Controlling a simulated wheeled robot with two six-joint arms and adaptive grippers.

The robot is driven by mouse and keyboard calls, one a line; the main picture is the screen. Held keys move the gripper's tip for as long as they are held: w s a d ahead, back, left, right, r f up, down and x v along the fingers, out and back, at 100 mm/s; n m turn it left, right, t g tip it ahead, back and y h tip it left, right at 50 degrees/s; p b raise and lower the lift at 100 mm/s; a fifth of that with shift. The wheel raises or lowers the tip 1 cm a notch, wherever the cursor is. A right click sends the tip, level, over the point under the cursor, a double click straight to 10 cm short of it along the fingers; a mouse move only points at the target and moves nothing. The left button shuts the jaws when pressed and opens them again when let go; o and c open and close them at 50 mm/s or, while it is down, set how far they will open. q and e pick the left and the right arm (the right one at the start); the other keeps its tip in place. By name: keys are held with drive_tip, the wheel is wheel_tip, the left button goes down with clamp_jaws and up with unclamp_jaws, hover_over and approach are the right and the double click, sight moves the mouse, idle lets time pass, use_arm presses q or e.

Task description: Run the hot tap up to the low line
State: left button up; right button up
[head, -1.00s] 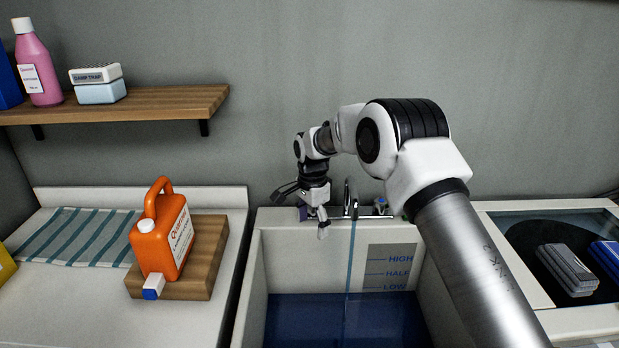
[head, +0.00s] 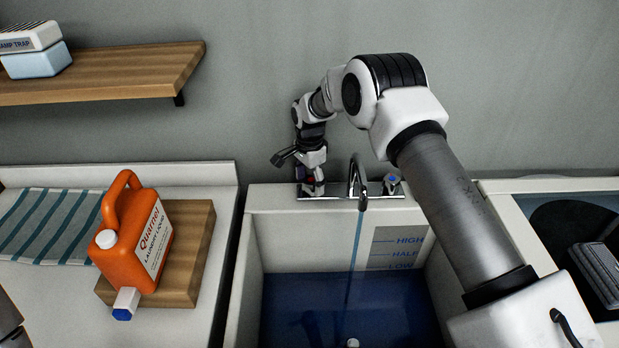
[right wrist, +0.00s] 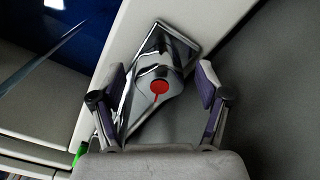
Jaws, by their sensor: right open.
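The chrome tap (head: 357,175) stands at the back of the white sink (head: 250,260). A thin stream (head: 354,243) runs from its spout into blue water (head: 285,300). The water's back edge sits at or just under the LOW line of the level panel (head: 400,248); I cannot tell exactly. My right gripper (head: 308,184) is at the tap's left end and mostly hides the handle there. In the right wrist view, its open fingers (right wrist: 163,76) stand either side of the chrome handle with a red mark (right wrist: 159,87). The right handle has a blue mark (head: 391,179).
An orange detergent jug (head: 125,235) stands on a wooden block (head: 190,255) on the left counter, beside a striped cloth (head: 45,225). A wooden shelf (head: 120,75) hangs above. A dark recess with a grey item (head: 598,272) is at the right.

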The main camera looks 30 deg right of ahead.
drive_tip(key=shift+w+f, duration=0.1)
drive_tip(key=shift+f, duration=0.25)
drive_tip(key=shift+r, duration=0.15)
drive_tip(key=shift+s+r, duration=0.1)
drive_tip(key=shift+s, duration=0.15)
drive_tip(key=c, duration=1.2)
drive_tip(key=shift+o, duration=0.2)
